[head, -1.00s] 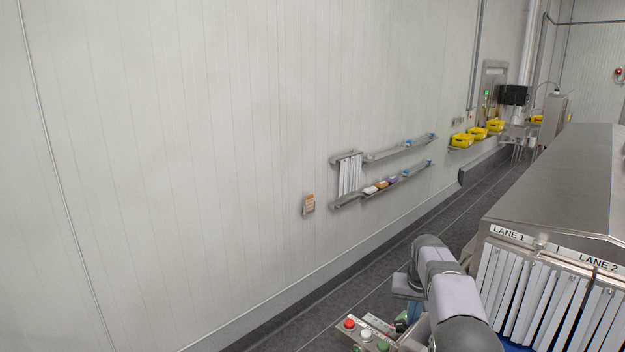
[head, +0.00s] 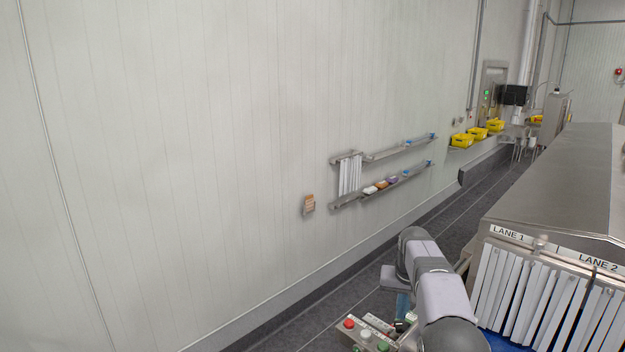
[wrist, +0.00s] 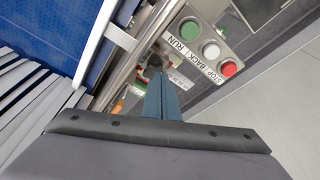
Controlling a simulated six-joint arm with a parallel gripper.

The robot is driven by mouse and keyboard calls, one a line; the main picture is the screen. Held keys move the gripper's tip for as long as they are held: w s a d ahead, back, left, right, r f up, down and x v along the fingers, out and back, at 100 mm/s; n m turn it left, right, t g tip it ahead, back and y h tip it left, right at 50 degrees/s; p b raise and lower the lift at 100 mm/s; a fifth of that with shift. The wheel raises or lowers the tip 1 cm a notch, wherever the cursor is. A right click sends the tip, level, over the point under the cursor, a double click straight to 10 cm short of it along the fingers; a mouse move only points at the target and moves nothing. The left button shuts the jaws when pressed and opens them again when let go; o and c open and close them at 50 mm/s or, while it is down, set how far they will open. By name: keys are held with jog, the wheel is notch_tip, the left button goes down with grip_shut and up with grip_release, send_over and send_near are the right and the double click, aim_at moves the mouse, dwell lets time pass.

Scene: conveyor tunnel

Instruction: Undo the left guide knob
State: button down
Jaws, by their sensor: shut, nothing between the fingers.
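My gripper (wrist: 162,97) shows in the wrist view as blue-grey fingers pressed together, with nothing held. A small dark round part (wrist: 154,62) lies just past the fingertips, beside the metal rail; it may be the left guide knob, but I cannot tell for sure. Whether the fingers touch it is unclear. In the head view my fingers (head: 403,304) point down behind the button box, and their tips are hard to make out.
A button box (head: 368,333) with red, white and green buttons (wrist: 190,30) sits close by the fingers. A blue belt (wrist: 50,32) and white strip curtains (head: 520,290) lie beside the rail. The tunnel hood (head: 560,185) stands at right. Floor is open towards the wall.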

aim_at(408, 329)
jog(key=shift+f+b, duration=0.85)
jog(key=shift+f, duration=2.55)
jog(key=shift+w+d+r+p, duration=0.1)
jog(key=shift+w+d+p, duration=0.1)
jog(key=shift+p, duration=0.15)
jog(key=shift+s+d+r, duration=0.1)
jog(key=shift+s+d, duration=0.05)
jog(key=shift+d, duration=0.15)
jog(key=shift+d+p, duration=0.25)
jog(key=shift+p, duration=0.2)
jog(key=shift+s+d, duration=0.1)
jog(key=shift+d, duration=0.25)
jog(key=shift+s+f+b, duration=0.2)
jog(key=shift+s+b, duration=0.05)
jog(key=shift+b, duration=0.05)
jog(key=shift+s+r, duration=0.15)
